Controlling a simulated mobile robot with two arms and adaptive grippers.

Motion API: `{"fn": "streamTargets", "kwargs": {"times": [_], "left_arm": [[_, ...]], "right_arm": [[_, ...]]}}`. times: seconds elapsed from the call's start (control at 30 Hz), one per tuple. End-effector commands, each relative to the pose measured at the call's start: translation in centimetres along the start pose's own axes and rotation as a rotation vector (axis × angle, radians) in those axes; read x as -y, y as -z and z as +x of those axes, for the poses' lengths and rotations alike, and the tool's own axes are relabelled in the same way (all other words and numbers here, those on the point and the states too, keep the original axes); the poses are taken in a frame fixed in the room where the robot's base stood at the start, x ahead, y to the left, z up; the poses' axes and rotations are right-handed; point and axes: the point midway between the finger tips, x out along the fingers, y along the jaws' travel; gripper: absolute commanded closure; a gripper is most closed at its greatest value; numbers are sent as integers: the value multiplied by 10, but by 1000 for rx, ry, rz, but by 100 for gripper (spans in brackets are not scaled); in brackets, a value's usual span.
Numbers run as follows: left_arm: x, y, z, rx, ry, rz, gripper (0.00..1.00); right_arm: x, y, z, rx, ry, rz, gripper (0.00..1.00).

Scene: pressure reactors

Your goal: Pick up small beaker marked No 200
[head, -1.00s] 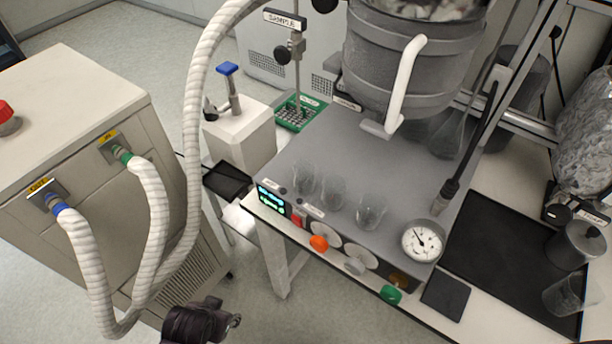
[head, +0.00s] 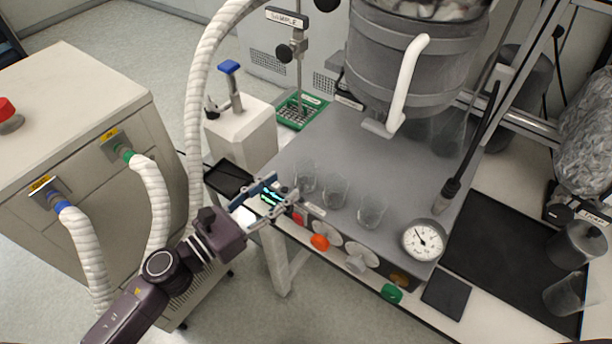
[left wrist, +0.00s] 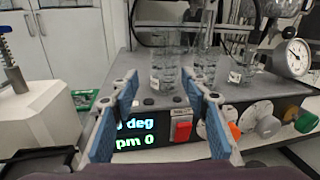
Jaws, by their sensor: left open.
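Three small clear glass beakers stand in a row on the grey reactor base: a left one (head: 305,179), a middle one (head: 334,190) and a right one (head: 371,212). Their markings are too small to read. My left gripper (head: 281,190) is open and empty at the base's front edge, just left of and in front of the left beaker. In the left wrist view, its blue-padded fingers (left wrist: 158,105) stand apart, with the left beaker (left wrist: 164,70) beyond them. My right gripper is not in view.
A dial gauge (head: 423,241) stands at the base's front right corner. Knobs, a red switch and a display (left wrist: 134,134) line its front. A metal vessel (head: 414,65) rises behind the beakers. A white unit (head: 240,134) and a thick hose (head: 196,100) are at left.

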Motion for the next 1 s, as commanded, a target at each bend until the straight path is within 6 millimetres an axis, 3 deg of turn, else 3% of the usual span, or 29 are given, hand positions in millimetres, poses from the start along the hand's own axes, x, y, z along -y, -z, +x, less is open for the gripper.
{"fn": "streamTargets", "kwargs": {"times": [0.17, 0.7, 1.0], "left_arm": [[8, 4, 9, -15, 49, 74, 58], [8, 1, 74, -14, 46, 67, 58], [8, 4, 78, -15, 47, 68, 59]], "right_arm": [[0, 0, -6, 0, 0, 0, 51], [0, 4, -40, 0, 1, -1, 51], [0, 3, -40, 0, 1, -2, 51]]}}
